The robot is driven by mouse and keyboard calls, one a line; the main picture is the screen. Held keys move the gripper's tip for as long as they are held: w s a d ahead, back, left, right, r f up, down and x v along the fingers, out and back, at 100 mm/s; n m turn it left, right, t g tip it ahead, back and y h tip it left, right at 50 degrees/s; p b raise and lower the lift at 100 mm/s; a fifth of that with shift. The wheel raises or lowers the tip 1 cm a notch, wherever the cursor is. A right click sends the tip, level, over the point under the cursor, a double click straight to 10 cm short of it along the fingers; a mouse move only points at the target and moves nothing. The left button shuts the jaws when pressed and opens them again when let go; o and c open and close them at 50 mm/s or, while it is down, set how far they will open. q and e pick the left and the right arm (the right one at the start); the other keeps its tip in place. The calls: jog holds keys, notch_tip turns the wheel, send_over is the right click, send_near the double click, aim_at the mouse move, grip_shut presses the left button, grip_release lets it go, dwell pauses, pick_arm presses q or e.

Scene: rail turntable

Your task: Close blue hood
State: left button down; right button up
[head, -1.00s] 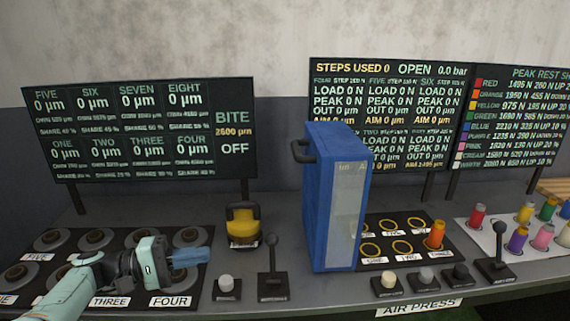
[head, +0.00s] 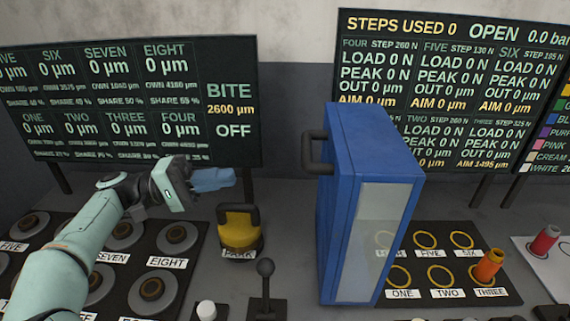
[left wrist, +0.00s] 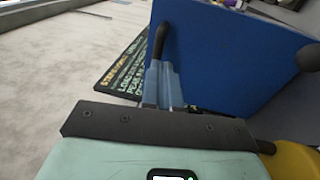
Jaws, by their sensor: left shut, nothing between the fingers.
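The blue hood (head: 375,150) stands upright and swung open on the bench, a tall box with a clear window panel (head: 382,240) on its front side. A black bar handle (head: 312,150) sticks out from its left side. My left gripper (head: 214,180) is shut and empty, to the left of the handle and apart from it in the head view. In the left wrist view the blue fingers (left wrist: 160,85) point toward the hood (left wrist: 225,60), and its black handle (left wrist: 161,42) shows just beyond their tips. My right gripper is not in view.
The yellow weight marked PARK (head: 240,235) sits below my left gripper. A black lever (head: 265,280) stands in front of it. The ringed socket plate (head: 440,262) with an orange peg (head: 488,266) lies right of the hood. Display boards (head: 130,105) stand behind.

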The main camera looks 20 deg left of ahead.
pick_arm(q)
jog(key=x, duration=1.1)
jog(key=shift+d, duration=0.3)
jog(key=shift+w+r, duration=0.1)
jog(key=shift+w, duration=0.05)
